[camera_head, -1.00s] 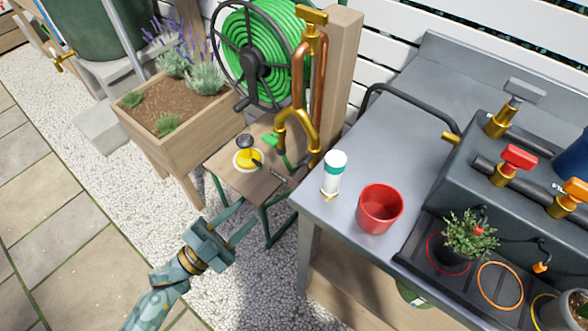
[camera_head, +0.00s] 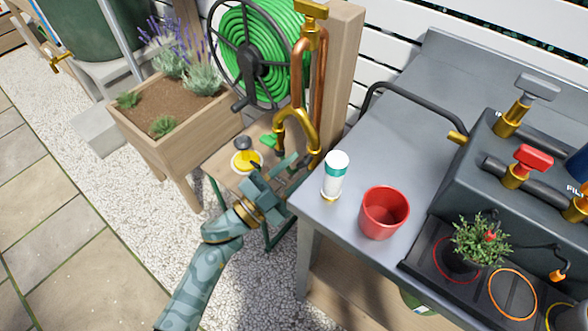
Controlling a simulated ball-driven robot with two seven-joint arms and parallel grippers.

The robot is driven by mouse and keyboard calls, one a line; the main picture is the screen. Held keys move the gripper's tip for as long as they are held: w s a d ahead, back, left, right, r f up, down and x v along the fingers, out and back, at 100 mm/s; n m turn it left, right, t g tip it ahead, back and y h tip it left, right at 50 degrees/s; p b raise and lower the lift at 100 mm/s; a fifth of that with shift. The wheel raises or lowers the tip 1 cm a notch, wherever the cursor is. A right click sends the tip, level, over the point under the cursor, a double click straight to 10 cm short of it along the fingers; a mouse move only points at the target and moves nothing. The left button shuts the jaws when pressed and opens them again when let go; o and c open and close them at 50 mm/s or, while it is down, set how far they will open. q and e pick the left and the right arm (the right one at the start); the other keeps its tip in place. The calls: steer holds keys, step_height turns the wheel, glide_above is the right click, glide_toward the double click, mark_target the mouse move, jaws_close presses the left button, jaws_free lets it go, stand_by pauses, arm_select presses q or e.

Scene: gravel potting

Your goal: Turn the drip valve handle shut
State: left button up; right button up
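A dark box on the grey bench carries several valves on pipes. One has a grey T-shaped handle (camera_head: 538,87) on a brass stem, one a red handle (camera_head: 532,158); part of another brass valve (camera_head: 577,208) shows at the right edge. A brass tap handle (camera_head: 310,9) tops the copper pipe by the post. No readable label tells me which is the drip valve. My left gripper (camera_head: 297,174) is left of the bench, over the small wooden stand, its fingers apart and nothing visible between them. It is well away from the box valves. My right gripper is out of view.
A white bottle with a green band (camera_head: 336,176) and a red pot (camera_head: 384,212) stand near the bench's left edge. A potted plant (camera_head: 481,240) sits in the dark tray. A green hose reel (camera_head: 262,55) and wooden planter (camera_head: 178,140) are behind left.

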arm_select(q)
jaws_close()
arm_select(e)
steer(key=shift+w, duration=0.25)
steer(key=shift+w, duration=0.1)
